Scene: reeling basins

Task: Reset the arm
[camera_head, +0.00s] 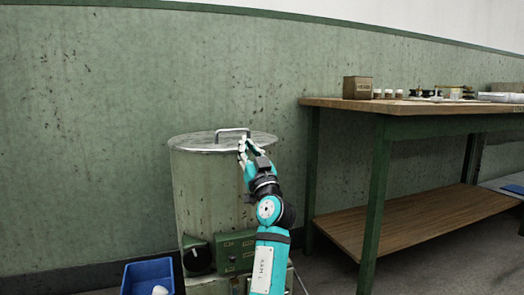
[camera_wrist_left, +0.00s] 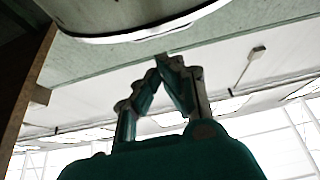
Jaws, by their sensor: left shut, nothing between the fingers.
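My left arm reaches up in the head view. Its gripper (camera_head: 243,148) is in front of the lidded round metal vat (camera_head: 205,195), near the right side of the lid (camera_head: 195,143) and its bar handle (camera_head: 233,131). In the left wrist view the gripper (camera_wrist_left: 167,62) has its fingertips together with nothing between them. The rounded metal rim of the vat (camera_wrist_left: 130,35) shows above the fingers there, apart from them in the picture. Whether the fingers touch the lid in the head view is hard to tell. My right gripper is not in view.
A wooden-topped table (camera_head: 400,106) with green legs stands at right, with a brown box (camera_head: 357,87), small jars and trays on it and a lower shelf (camera_head: 420,215). A blue bin (camera_head: 148,275) holding a white object is at lower left. A green control box (camera_head: 235,252) fronts the vat.

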